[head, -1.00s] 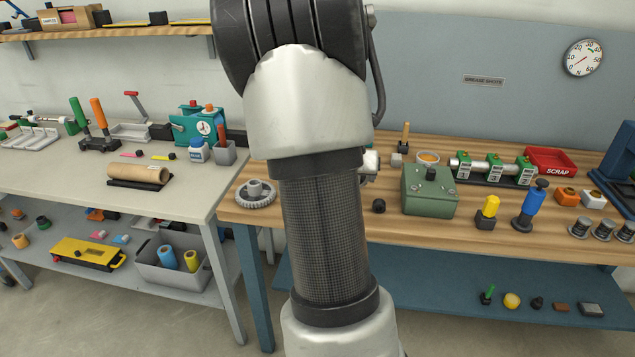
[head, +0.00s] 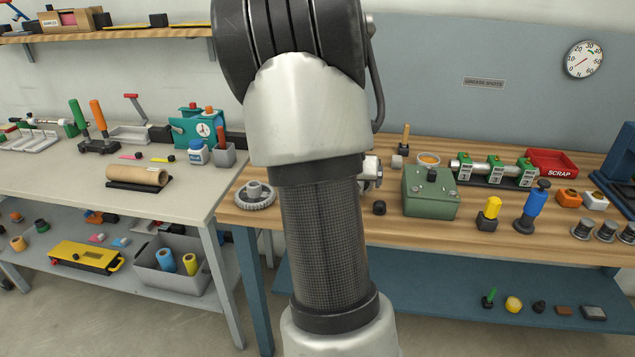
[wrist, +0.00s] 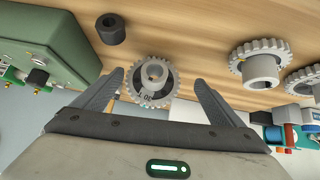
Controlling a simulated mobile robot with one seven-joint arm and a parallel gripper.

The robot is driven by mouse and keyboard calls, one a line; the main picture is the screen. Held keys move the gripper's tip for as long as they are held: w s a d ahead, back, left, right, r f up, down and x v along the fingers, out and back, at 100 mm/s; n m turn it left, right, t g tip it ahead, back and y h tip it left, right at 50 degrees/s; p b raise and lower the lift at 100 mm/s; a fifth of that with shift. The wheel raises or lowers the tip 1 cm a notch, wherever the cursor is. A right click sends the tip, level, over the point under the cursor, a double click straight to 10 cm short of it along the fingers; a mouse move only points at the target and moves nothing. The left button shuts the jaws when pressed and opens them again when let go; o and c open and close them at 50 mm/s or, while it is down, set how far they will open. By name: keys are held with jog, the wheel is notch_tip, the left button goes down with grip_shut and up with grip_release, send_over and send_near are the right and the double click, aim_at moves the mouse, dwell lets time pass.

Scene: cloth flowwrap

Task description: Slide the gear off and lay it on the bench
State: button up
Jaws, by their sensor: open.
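In the wrist view a grey toothed gear (wrist: 168,88) with a raised round hub shows between the two fingers of my gripper (wrist: 159,77). The fingers are spread, one on each side of it, with visible gaps. I cannot tell whether the gear sits on a shaft. A second hubbed gear (wrist: 261,68) is at the right of the wrist view, and part of a third (wrist: 304,80) is at the right edge. One hubbed gear (head: 255,196) lies on the left end of the wooden bench (head: 330,227) in the head view. There my arm hides most of my gripper.
A black ring-like part (wrist: 110,29) and a green box (wrist: 40,45) are left of the fingers in the wrist view. The green box (head: 431,194) also stands on the bench in the head view, near a yellow-topped part (head: 490,212). Bare wood lies along the bench front.

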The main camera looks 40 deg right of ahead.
jog(key=p+v, duration=1.1)
jog(key=v, duration=0.6)
jog(key=shift+p, duration=0.35)
jog(key=shift+s+a+r, duration=0.1)
jog(key=shift+a, duration=0.15)
